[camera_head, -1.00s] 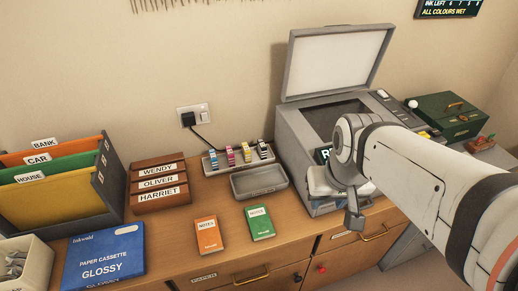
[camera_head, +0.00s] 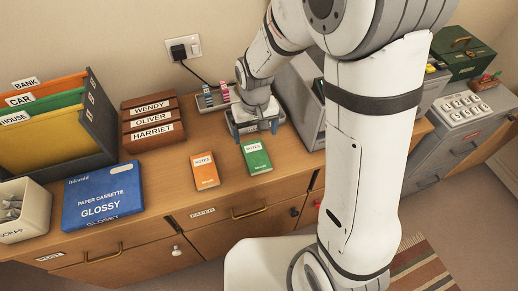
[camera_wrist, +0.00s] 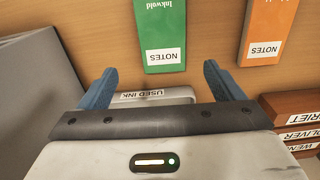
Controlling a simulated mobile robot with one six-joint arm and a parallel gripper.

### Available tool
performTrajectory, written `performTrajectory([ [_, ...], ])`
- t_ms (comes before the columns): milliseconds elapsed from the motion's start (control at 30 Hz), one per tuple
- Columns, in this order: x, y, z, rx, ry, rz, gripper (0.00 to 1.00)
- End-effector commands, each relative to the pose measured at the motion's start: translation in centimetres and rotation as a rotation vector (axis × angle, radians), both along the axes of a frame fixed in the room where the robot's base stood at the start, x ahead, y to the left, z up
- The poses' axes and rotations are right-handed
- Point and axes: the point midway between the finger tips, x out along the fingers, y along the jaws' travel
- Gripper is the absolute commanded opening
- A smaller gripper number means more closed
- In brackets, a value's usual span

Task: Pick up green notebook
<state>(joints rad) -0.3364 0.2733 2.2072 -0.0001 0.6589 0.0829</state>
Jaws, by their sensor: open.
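The green notebook (camera_head: 256,158) lies flat on the wooden desk, with a white NOTES label on its cover. In the wrist view the green notebook (camera_wrist: 160,30) is upside down, ahead of and between the finger lines. My gripper (camera_head: 257,128) is above the grey tray just behind the notebook, pointing down. In the wrist view my gripper (camera_wrist: 160,85) shows two blue fingers spread wide with nothing between them. The fingers appear apart from the notebook.
An orange notebook (camera_head: 205,171) lies left of the green one. The grey tray (camera_head: 236,127), labelled USED INK, is behind it. A blue paper cassette box (camera_head: 103,197), wooden name boxes (camera_head: 152,132) and the printer (camera_head: 301,103) flank the area. Bare desk surrounds the notebooks.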

Motion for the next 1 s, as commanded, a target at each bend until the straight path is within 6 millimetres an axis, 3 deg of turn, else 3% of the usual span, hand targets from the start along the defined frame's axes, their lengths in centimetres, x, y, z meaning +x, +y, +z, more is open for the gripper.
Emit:
performTrajectory([
  [600,0.2,0.4,-7.5,-0.001,0.005,0.000,0.87],
  [867,0.2,0.4,-7.7,-0.001,0.002,0.000,0.87],
  [1000,0.2,0.4,-7.7,-0.001,0.002,0.000,0.77],
])
